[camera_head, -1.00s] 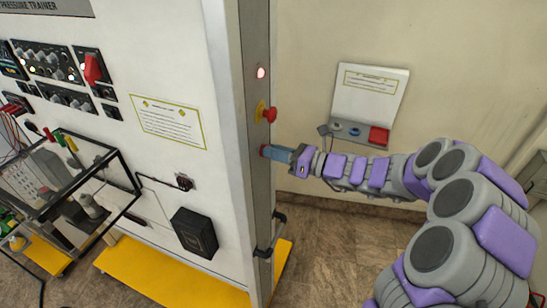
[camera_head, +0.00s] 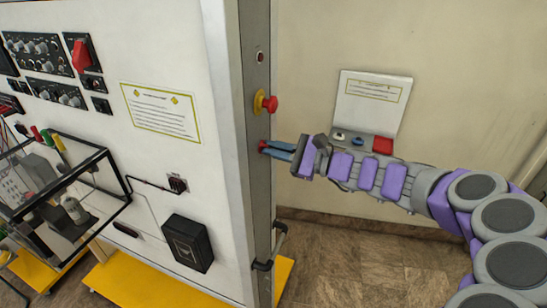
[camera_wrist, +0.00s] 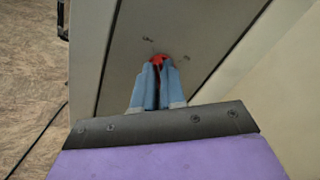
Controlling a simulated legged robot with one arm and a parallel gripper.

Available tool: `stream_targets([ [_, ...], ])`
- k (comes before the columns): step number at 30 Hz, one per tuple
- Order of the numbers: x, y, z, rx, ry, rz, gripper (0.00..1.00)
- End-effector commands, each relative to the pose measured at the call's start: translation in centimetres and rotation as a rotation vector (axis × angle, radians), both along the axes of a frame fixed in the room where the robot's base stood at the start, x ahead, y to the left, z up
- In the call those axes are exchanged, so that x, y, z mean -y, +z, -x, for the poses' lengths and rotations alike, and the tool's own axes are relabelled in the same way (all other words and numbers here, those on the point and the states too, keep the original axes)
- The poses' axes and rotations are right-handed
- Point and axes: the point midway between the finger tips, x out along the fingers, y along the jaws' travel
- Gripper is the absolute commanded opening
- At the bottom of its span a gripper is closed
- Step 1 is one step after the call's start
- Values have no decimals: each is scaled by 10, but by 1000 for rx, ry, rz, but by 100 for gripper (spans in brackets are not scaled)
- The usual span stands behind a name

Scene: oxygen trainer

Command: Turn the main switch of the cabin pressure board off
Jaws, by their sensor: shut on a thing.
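The main switch (camera_wrist: 158,60) is a small red knob on the narrow grey side face of the white trainer cabinet. It also shows in the head view (camera_head: 263,146), below a red emergency button on a yellow base (camera_head: 266,103). My gripper (camera_wrist: 160,68) reaches it from the right with two blue fingers and is shut on the red knob. The fingers hide most of the knob. In the head view my gripper (camera_head: 270,149) is at the switch. A round indicator lamp (camera_head: 261,57) above the button looks dark.
A black handle (camera_head: 270,245) sticks out lower on the same side face. A white panel with a red square (camera_head: 374,100) is near the wall behind my arm. Yellow base parts (camera_head: 286,272) stand at floor level. The floor at right is clear.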

Motion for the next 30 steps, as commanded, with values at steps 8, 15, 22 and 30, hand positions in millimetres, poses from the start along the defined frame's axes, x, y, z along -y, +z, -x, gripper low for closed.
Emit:
stream_targets([
  [8, 0, -4, 0, 125, -1, 51, 0],
  [15, 0, -3, 1, 165, 0, 66, 0],
  [22, -1, -3, 1, 171, 0, 69, 0],
  [30, -1, -3, 1, 170, 2, 68, 18],
])
